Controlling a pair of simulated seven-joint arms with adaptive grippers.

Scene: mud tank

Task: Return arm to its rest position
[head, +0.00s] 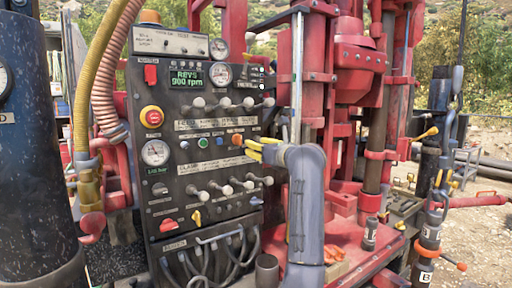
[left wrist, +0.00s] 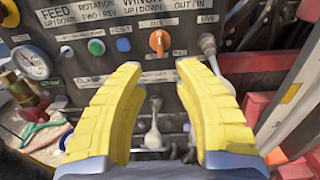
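My left gripper (head: 249,149) has yellow fingers and is in front of the control panel (head: 160,203), near its orange knob (head: 237,139). In the left wrist view the fingers (left wrist: 160,68) are spread apart with nothing held between them. The orange knob (left wrist: 159,41) shows just beyond the gap between the fingertips, apart from them as far as I can tell. A lever (left wrist: 153,125) on the panel shows lower down between the fingers. My grey left forearm rises from the bottom of the head view. My right gripper is in neither view.
Upper levers (head: 224,103) and lower levers (head: 227,190) stick out from the panel. A red emergency button (head: 152,117) is at its left. Red drill-rig structure (head: 355,60) stands close at the right. A dark cylinder (head: 35,150) stands at far left.

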